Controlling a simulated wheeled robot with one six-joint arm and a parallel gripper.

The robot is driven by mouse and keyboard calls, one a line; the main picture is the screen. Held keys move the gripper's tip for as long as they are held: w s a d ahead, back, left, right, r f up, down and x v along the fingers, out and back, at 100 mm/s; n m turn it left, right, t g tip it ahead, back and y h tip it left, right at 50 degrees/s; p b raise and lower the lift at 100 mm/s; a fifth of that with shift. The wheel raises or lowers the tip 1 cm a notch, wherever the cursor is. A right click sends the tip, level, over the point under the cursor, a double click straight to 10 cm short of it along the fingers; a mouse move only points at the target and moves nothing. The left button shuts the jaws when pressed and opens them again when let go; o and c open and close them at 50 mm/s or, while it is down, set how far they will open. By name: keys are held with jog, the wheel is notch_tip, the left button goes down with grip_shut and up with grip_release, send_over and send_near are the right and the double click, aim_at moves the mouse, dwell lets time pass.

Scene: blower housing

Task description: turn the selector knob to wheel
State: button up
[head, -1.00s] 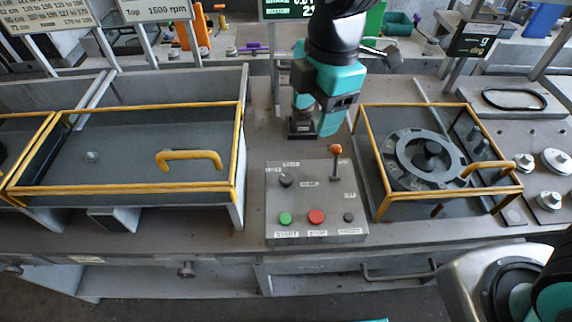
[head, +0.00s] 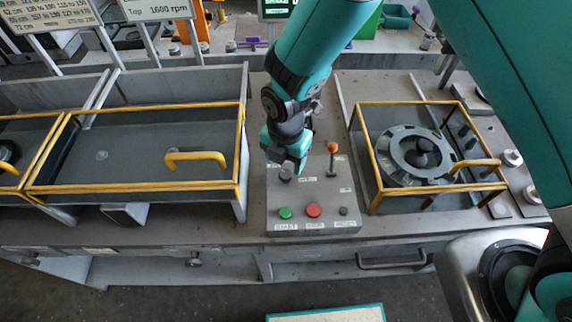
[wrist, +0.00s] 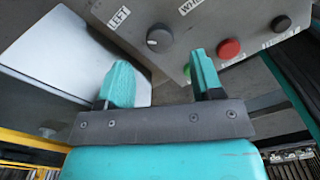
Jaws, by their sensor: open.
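The selector knob (wrist: 159,38) is a small dark grey round knob on the grey control panel (wrist: 255,15). Labels beside it read LEFT and, cut off at the edge, WH. I cannot tell which label the knob points to. In the head view the knob (head: 286,176) shows just below my gripper (head: 287,160). In the wrist view my gripper (wrist: 161,60) is open, with its teal fingers apart and nothing between them. The knob appears beyond the fingertips, roughly centred on the gap, with no visible contact.
The panel also carries a green button (head: 285,212), a red button (head: 313,210), a small black button (head: 344,211) and an orange-tipped lever (head: 333,148). Yellow-framed guards stand left (head: 240,150) and right (head: 362,150) of the panel.

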aim_at(286, 173)
notch_tip(286, 173, down, 5)
jog(key=shift+r+p, duration=0.1)
jog(key=shift+p, duration=0.4)
jog(key=c, duration=0.9)
